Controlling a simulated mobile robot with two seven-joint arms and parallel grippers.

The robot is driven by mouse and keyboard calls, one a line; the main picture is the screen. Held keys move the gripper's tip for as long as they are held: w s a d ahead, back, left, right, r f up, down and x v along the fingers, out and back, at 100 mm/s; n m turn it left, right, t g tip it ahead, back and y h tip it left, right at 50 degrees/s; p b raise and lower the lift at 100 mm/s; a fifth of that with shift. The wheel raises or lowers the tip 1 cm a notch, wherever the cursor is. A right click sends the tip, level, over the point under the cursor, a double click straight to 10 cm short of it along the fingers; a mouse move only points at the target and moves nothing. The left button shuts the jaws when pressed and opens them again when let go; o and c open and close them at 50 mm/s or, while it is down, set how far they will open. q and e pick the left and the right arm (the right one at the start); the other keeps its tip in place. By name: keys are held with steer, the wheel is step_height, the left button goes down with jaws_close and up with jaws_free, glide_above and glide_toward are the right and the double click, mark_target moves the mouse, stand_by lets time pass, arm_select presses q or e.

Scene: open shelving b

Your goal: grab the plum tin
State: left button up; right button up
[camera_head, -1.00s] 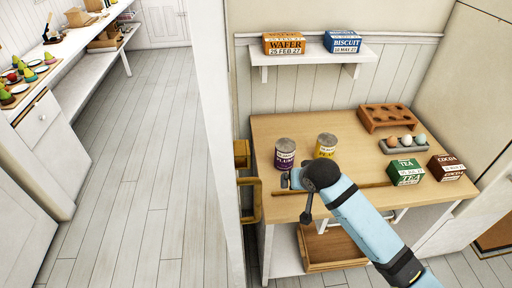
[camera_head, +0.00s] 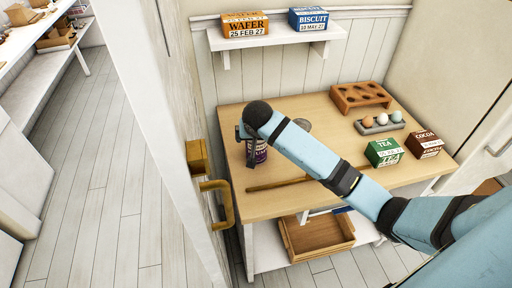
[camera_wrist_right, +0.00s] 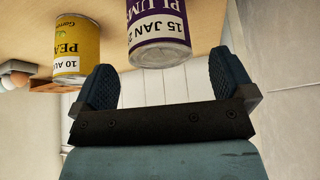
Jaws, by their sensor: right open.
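The plum tin (camera_head: 261,152), with a purple and white label, stands on the wooden table, partly covered by my right arm in the head view. In the right wrist view the plum tin (camera_wrist_right: 158,30) shows upside down just ahead of the fingers, lined up with the gap between them. My right gripper (camera_wrist_right: 160,65) is open with nothing between its fingers. In the head view my right gripper (camera_head: 246,148) is at the tin's left side, mostly hidden by the wrist; contact cannot be told. My left gripper is out of view.
A yellow tin (camera_wrist_right: 78,45) stands beside the plum tin; only its lid (camera_head: 303,124) shows past my arm. A tea box (camera_head: 384,152), cocoa box (camera_head: 424,145), egg tray (camera_head: 380,125) and wooden rack (camera_head: 360,96) stand farther right. A wooden rod (camera_head: 280,183) lies near the front edge.

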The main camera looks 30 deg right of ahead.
steer(key=shift+x, duration=2.75)
steer(key=shift+s, duration=0.1)
steer(key=c, duration=1.2)
